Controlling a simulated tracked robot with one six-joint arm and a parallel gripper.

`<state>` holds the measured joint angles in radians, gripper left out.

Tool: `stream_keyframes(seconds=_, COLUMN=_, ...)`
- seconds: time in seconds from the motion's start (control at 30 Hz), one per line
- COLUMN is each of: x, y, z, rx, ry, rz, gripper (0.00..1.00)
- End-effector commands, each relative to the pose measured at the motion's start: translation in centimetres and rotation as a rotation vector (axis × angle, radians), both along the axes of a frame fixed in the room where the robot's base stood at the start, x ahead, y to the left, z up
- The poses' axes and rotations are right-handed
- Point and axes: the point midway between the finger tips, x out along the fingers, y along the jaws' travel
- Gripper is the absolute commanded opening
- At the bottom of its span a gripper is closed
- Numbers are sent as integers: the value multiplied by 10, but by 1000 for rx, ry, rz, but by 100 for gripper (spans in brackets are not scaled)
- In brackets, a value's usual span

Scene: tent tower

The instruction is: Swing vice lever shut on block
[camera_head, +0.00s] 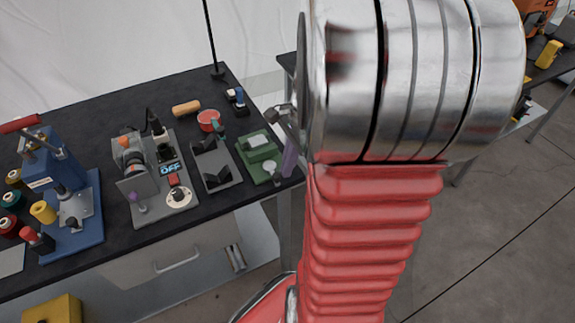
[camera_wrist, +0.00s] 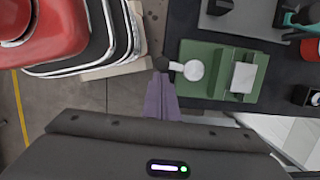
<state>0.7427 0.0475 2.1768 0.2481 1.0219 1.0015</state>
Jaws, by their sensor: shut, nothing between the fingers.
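The green vice (camera_head: 247,160) sits at the right end of the black bench, near its edge. It also shows in the wrist view (camera_wrist: 218,55), with a pale block (camera_wrist: 243,77) between its green parts. A round silver disc (camera_wrist: 193,70) lies on the base, and a short lever arm with a dark knob (camera_wrist: 160,63) reaches left from it, past the base edge. My gripper's purple fingers (camera_wrist: 161,80) are shut and empty, with their tips at the knob. Whether they touch it I cannot tell. In the head view the purple fingers (camera_head: 290,158) stand just right of the vice, and the knob is hard to make out.
A dark V-shaped fixture (camera_head: 214,165) stands left of the vice, then a grey machine (camera_head: 150,190) with an OFF display and a blue press (camera_head: 85,215). A red tin (camera_head: 209,120) is behind. My arm covers much of the right side. Floor shows beyond the bench edge.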

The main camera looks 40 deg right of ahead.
Motion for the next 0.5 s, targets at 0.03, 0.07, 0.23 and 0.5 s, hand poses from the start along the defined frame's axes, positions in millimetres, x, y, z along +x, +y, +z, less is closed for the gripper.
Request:
stream_keyframes(seconds=0.03, x=1, y=11, z=-1, rx=26, ry=4, rz=2, gripper=0)
stream_keyframes(seconds=0.07, x=0, y=11, z=-1, rx=27, ry=5, rz=2, gripper=0)
stream_keyframes(seconds=0.23, x=-1, y=5, z=-2, rx=26, ry=5, rz=3, gripper=0)
stream_keyframes(seconds=0.5, x=-8, y=-31, z=-2, rx=10, ry=2, rz=4, gripper=0)
